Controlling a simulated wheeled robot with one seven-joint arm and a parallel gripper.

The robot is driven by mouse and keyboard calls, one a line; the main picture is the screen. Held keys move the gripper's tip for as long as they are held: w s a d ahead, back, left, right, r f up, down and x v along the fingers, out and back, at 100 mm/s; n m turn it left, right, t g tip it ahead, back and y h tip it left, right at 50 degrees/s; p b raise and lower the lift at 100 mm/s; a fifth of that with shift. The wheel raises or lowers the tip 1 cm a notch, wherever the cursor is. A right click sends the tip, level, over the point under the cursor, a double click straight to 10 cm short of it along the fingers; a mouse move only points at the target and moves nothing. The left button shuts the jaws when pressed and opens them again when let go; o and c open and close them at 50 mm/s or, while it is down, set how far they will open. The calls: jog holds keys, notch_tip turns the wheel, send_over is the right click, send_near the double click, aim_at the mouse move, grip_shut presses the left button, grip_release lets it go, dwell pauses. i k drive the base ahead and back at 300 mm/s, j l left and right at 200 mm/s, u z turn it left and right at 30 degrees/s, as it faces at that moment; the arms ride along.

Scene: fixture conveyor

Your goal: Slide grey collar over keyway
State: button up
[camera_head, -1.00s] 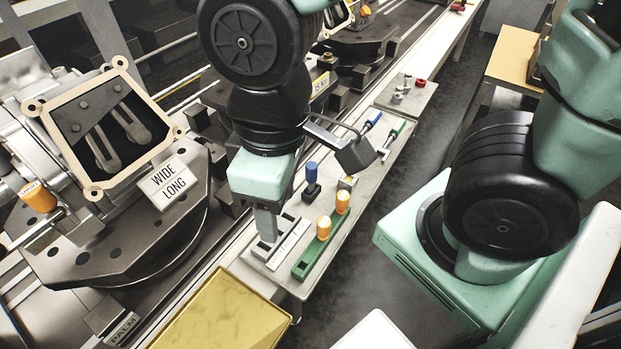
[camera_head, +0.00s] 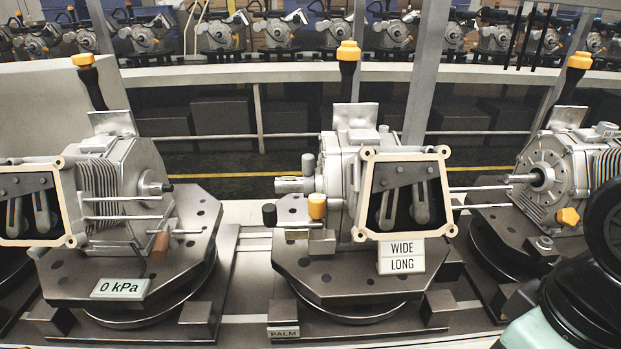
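No separate grey collar can be made out. My gripper is out of view; only a black and teal part of my arm shows at the lower right.
A left unit (camera_head: 120,175) bears a 0 kPa sign (camera_head: 120,288). A right unit (camera_head: 560,170) is partly hidden by my arm. Yellow-capped black knobs (camera_head: 348,60) stand up behind the units. A rail (camera_head: 262,75) runs behind.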

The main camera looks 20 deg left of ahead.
aim_at(308, 160)
jog(key=u, duration=1.15)
